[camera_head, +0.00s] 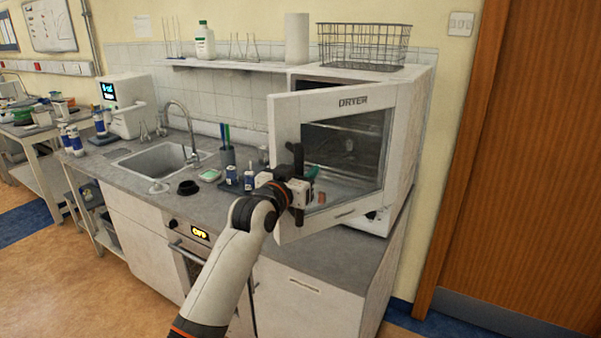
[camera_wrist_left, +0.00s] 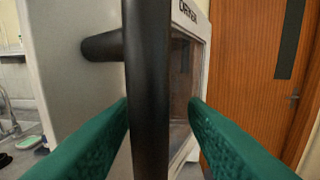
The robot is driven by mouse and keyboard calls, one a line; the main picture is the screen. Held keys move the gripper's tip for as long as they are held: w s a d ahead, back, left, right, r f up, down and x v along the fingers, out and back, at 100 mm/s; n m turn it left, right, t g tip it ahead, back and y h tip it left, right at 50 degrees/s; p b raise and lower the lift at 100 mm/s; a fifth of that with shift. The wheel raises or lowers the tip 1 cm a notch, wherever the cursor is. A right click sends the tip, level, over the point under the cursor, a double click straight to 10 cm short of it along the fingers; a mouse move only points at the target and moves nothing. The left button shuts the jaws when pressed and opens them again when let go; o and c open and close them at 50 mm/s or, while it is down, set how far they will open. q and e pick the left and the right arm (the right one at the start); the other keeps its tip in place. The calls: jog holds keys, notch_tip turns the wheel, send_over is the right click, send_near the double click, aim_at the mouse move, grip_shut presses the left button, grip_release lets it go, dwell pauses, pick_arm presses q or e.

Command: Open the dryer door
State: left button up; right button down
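The dryer door (camera_head: 285,118) is a white frame with a window, marked DRYER, and stands partly open, swung out from the white dryer (camera_head: 405,140) on the counter. Its black vertical bar handle (camera_head: 298,158) is on the door's left side. My left gripper (camera_head: 311,173) is at this handle, with one green finger showing. In the left wrist view the handle (camera_wrist_left: 148,90) stands upright between the two green fingers of my left gripper (camera_wrist_left: 158,103). The fingers are apart, with a visible gap on the right side of the bar. My right gripper is out of view.
A wire basket (camera_head: 364,45) sits on top of the dryer. Blue-and-white bottles (camera_head: 249,178) and a pen cup (camera_head: 227,157) stand on the counter (camera_head: 330,255) left of the door. A sink (camera_head: 160,157) is further left. The counter's front right is clear.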

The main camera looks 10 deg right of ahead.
pick_arm(q)
jog(key=b+v, duration=0.3)
jog(key=v, duration=0.9)
jog(key=shift+b, duration=0.3)
jog(key=shift+f, duration=0.1)
jog(key=shift+c, duration=0.6)
